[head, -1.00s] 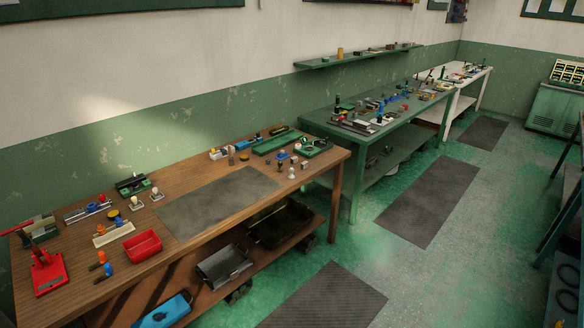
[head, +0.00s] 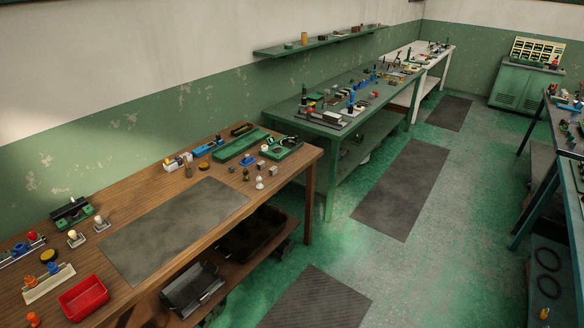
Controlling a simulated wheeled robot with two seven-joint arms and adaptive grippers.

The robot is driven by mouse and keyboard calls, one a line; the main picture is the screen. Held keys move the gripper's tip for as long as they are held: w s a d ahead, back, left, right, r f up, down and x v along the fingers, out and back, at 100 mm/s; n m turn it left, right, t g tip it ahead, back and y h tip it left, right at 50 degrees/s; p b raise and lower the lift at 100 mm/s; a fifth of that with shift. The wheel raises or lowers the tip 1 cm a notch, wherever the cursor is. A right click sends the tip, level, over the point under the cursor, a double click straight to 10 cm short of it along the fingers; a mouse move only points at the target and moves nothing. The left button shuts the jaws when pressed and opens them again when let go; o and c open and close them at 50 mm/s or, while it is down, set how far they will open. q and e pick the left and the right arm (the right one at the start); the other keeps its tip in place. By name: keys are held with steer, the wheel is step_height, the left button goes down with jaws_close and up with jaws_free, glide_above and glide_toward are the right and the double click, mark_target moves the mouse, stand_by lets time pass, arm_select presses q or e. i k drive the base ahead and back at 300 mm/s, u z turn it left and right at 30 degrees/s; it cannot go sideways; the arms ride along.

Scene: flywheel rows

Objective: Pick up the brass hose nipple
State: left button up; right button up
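I cannot make out a brass hose nipple for certain; the small parts are too small to tell apart. On the wooden bench (head: 225,215), a small brownish upright piece (head: 188,170) stands near the back, left of a green tray (head: 238,146). A flat brass-coloured round piece (head: 49,255) lies at the left. Several small metal and white pieces, one of them a pale piece (head: 260,184), stand near the bench's right end. Neither of my grippers is in view.
A red bin (head: 83,298) and a grey mat (head: 174,227) are on the wooden bench. A green bench (head: 330,119) and a white bench (head: 434,60) stand beyond. A wall shelf (head: 315,43) hangs above. Floor mats (head: 402,188) lie along the open aisle; dark benches stand right.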

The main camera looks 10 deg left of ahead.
mark_target(246, 173)
steer(key=z, duration=0.2)
steer(key=i, duration=1.75)
steer(key=u, duration=1.5)
steer(key=i, duration=0.6)
steer(key=u, duration=0.55)
